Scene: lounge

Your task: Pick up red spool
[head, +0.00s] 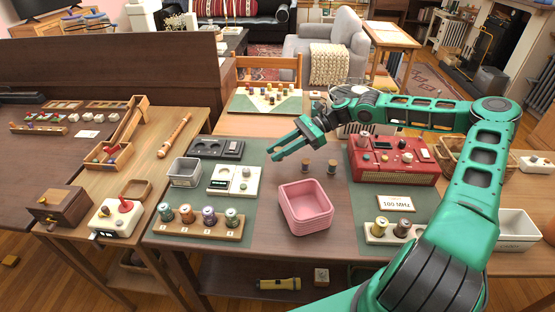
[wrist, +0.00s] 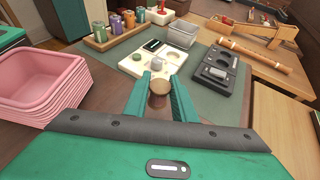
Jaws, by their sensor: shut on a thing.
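My gripper (head: 284,151) has its green fingers pointing left over the middle of the table, behind the pink bins. In the wrist view, my gripper (wrist: 160,82) is shut on a small spool (wrist: 159,94) with a tan top and a dark reddish-brown body. I cannot tell from its shaded side whether it is plainly red. In the head view the held spool is hard to make out. Two other small brownish spools, a left one (head: 306,166) and a right one (head: 332,167), stand on the table to the right of the fingertips.
Stacked pink bins (head: 305,207) stand in front of my gripper. A spool rack (head: 196,227), a white board (head: 222,184), a grey bin (head: 184,172) and a black tray (head: 217,149) are left. A red radio-like box (head: 393,170) and another spool rack (head: 374,236) are right.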

